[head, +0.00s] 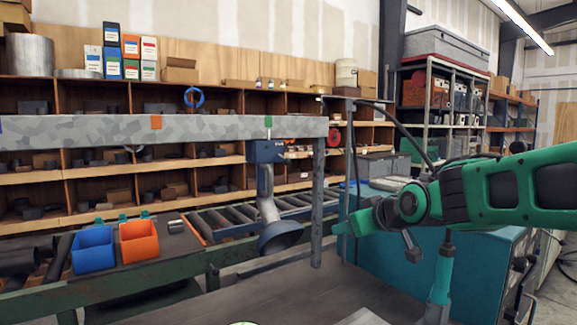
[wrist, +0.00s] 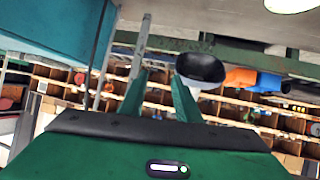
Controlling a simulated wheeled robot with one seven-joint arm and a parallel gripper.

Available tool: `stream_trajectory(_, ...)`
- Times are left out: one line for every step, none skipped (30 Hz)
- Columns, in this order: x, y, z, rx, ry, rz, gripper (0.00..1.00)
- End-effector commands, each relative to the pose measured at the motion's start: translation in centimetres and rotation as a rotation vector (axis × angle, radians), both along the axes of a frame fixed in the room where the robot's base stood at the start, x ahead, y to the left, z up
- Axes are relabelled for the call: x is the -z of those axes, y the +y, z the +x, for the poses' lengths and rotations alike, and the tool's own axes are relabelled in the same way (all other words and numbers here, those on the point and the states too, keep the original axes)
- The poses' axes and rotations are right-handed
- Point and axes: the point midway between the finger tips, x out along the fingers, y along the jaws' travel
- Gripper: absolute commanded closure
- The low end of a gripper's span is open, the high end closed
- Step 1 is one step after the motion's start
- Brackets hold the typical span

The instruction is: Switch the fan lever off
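A blue fan box (head: 266,151) with small white lettering hangs from the grey overhead beam. A grey duct (head: 267,195) runs down from it to a dark round hood (head: 280,237). A small green piece (head: 268,121) shows on the beam above the box; I cannot tell whether it is the lever. My gripper (head: 345,226) is right of the hood and lower than the box, apart from both. In the wrist view my gripper (wrist: 159,82) has its two green fingers spread with nothing between them. The hood (wrist: 200,67) shows there just beyond the right finger, with the picture turned over.
The grey beam (head: 100,130) crosses above, held by a grey post (head: 318,200) between the hood and my gripper. Blue (head: 93,250) and orange (head: 139,241) bins stand on the bench at left. A teal cabinet (head: 400,240) stands behind my arm.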

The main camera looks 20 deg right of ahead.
Motion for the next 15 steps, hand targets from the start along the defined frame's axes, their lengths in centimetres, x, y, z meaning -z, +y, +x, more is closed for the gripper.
stream_trajectory(-2.4,1.4,1.8,-0.043,-0.088,-0.008,0.7)
stream_trajectory(-3.8,2.2,2.7,-0.066,-0.141,-0.011,0.7)
stream_trajectory(-5.6,3.2,3.6,-0.094,-0.207,-0.014,0.7)
stream_trajectory(-6.9,4.0,4.2,-0.113,-0.253,-0.014,0.7)
stream_trajectory(-8.1,4.6,4.7,-0.129,-0.294,-0.015,0.7)
stream_trajectory(-9.5,5.4,5.2,-0.148,-0.346,-0.014,0.7)
stream_trajectory(-10.4,5.8,5.5,-0.158,-0.379,-0.014,0.7)
stream_trajectory(-11.2,6.3,5.7,-0.169,-0.408,-0.012,0.7)
stream_trajectory(-12.2,6.7,6.0,-0.178,-0.44,-0.01,0.7)
stream_trajectory(-12.8,7.0,6.1,-0.185,-0.461,-0.009,0.7)
stream_trajectory(-13.3,7.2,6.2,-0.189,-0.477,-0.008,0.7)
stream_trajectory(-13.7,7.5,6.3,-0.194,-0.492,-0.008,0.7)
stream_trajectory(-13.9,7.6,6.4,-0.196,-0.501,-0.007,0.7)
stream_trajectory(-14.1,7.7,6.6,-0.198,-0.507,-0.007,0.7)
stream_trajectory(-14.2,7.8,6.8,-0.199,-0.511,-0.007,0.7)
